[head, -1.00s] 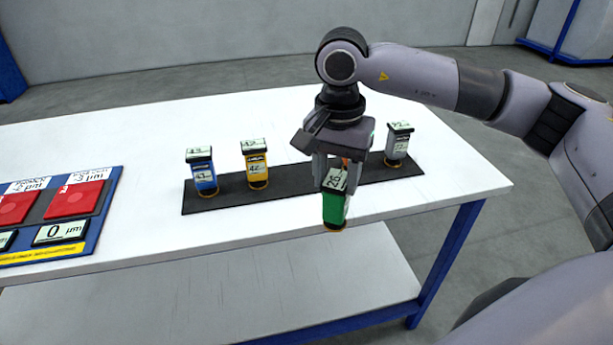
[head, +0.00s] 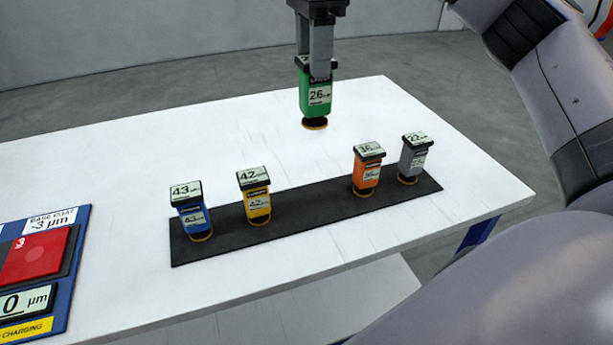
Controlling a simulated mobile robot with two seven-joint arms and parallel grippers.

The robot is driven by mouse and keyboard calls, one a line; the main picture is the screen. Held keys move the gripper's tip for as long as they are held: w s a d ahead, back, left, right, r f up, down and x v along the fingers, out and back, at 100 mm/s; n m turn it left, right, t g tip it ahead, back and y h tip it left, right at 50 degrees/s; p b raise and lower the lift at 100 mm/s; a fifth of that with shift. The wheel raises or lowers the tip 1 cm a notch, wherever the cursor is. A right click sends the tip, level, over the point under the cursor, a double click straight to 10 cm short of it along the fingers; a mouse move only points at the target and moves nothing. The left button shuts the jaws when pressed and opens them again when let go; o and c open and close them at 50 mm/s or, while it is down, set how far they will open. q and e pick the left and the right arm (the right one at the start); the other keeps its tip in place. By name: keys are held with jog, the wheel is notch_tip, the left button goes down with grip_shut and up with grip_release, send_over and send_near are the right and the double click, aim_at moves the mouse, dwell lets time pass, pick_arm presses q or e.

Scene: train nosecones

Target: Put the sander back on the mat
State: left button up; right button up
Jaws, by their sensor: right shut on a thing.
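My right gripper (head: 318,62) is shut on a green sander (head: 315,98) marked 26. It holds the sander upright, with its orange-edged pad facing down, beyond the mat in the picture and apparently above the table. The long black mat (head: 312,208) lies on the white table. On it stand a blue sander (head: 192,215) marked 43, a yellow one (head: 257,202) marked 42, an orange one (head: 367,172) marked 36 and a grey one (head: 412,160) marked 22. My left gripper is out of view.
A bare stretch of mat lies between the yellow and orange sanders. A blue-framed charging board (head: 72,262) with a red panel is at the left of the white table (head: 120,170). The table's front edge runs close below the mat.

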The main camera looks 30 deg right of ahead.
aim_at(314, 105)
notch_tip(314, 105, down, 9)
jog(key=shift+s+r+b, duration=0.15)
jog(key=shift+r+b, duration=0.05)
jog(key=shift+b, duration=1.05)
notch_tip(314, 105, down, 10)
jog(key=shift+f, duration=0.1)
jog(key=shift+f, duration=0.15)
jog(key=o, duration=1)
